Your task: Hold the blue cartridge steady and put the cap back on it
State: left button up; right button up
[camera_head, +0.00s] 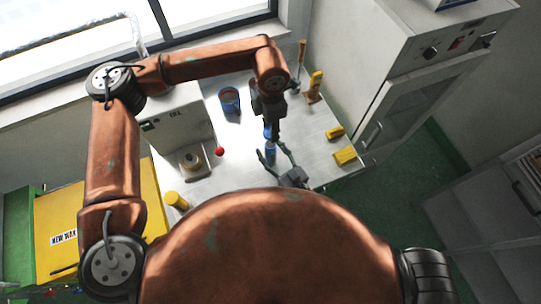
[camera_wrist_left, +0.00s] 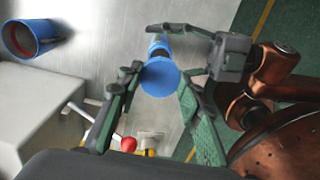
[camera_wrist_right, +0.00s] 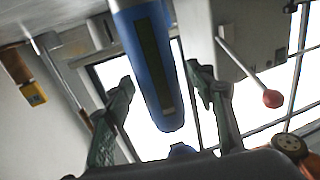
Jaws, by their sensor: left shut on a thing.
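The blue cartridge (camera_head: 270,151) stands on the table; the right wrist view shows its long body with a dark window strip (camera_wrist_right: 152,55). My right gripper (camera_head: 277,152) has its fingers spread on either side of it. A gap shows beside the cartridge in the right wrist view, so I see it as open. My left gripper (camera_head: 268,118) points down above the cartridge, shut on the blue cap (camera_head: 267,131). The cap shows as a round blue face (camera_wrist_left: 160,77) between the left fingertips.
A blue cup (camera_head: 229,100) stands at the back left. A machine with a red-knobbed lever (camera_head: 219,152) is on the left. Yellow blocks (camera_head: 345,156) lie near the right edge, and a yellow-handled tool (camera_head: 315,86) stands behind them.

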grip_shut()
dwell(0.4)
pick_arm(q)
jog(key=shift+f, duration=0.1)
send_over(271, 144)
jog(key=shift+f, duration=2.4)
jog(key=shift+f, duration=0.9)
jog(key=shift+f, duration=0.55)
